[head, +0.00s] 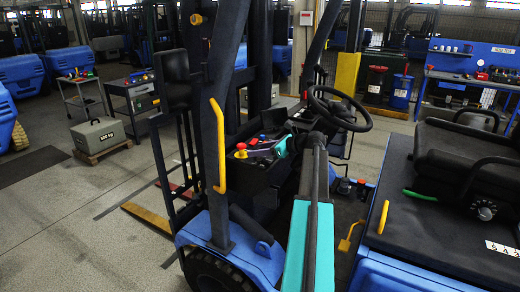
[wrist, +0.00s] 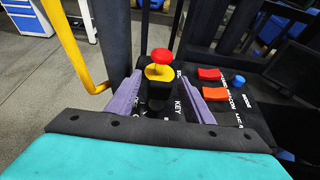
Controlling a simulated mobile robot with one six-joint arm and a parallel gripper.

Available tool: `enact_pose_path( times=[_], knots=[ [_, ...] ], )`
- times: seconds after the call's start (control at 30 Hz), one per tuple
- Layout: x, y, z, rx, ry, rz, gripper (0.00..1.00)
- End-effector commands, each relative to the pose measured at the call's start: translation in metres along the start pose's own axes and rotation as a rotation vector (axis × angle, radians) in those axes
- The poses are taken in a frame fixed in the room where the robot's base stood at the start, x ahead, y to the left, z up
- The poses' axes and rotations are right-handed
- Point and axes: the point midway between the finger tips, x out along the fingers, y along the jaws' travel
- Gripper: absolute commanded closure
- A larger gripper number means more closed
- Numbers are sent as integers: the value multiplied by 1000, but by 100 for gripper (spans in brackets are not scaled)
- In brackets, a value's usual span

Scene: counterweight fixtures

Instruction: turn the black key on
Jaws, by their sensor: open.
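The dark control panel (head: 250,170) is on the forklift, beside its mast. In the wrist view, a small black upright piece (wrist: 157,98), which looks like the black key, stands near the printed word KEY. It is between the two purple fingers of my gripper (wrist: 164,82), with floor or panel showing on each side. The fingers are apart and do not visibly touch it. Its turned position cannot be told. Just beyond it is a red mushroom button on a yellow base (wrist: 161,62). In the head view, the key is not distinguishable.
Red (wrist: 209,74) and orange (wrist: 215,93) rocker switches and a blue knob (wrist: 238,80) lie right of my gripper. A yellow grab handle (head: 218,150) rises at the left. The steering wheel (head: 338,107) is behind right, the seat (head: 460,155) at far right.

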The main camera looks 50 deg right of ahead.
Motion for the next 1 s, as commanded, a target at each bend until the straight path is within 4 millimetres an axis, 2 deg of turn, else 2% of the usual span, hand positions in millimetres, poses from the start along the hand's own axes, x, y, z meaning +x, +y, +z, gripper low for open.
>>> enact_pose_path(
  times=[0.27, 0.5, 0.53, 1.0],
  knots=[
    [0, 0, 0, 0, 0, -1, 55],
    [0, 0, 0, 0, 0, -1, 94],
    [-2, -8, -1, 2, 0, -4, 94],
    [-4, -1, 0, 27, -2, -65, 94]
  ],
)
